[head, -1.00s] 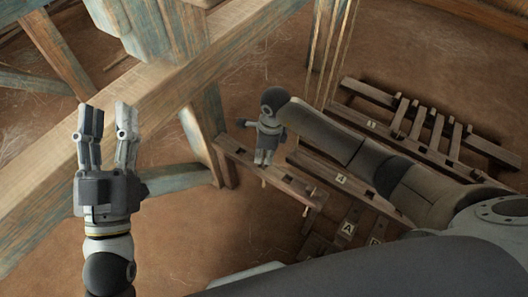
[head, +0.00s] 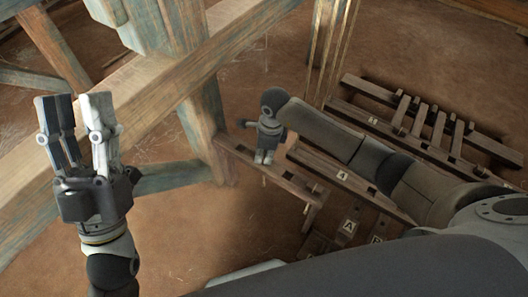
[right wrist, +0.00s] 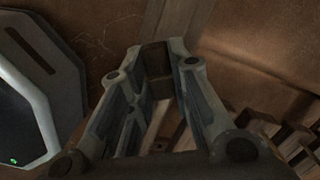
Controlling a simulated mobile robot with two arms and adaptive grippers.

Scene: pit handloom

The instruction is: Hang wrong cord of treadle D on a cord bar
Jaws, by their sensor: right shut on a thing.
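My right gripper (head: 266,158) points down over the left part of a wooden bar (head: 232,154) with small pegs. In the right wrist view its fingers close on a small dark brown piece (right wrist: 156,60); I cannot tell whether this is the end of a cord. My left gripper (head: 76,98) is open and empty, fingers up, in front of a loom beam. Treadle labels A (head: 349,226) and, partly covered, B (head: 377,239) show below my right arm. No label D can be read, and treadle D cannot be picked out.
A second labelled bar (head: 310,161) runs under my right arm. A slatted wooden frame (head: 438,128) lies at the right. Pale cords (head: 330,45) hang at the top. A loom post (head: 205,125) stands just left of the right gripper. Bare earth floor lies between.

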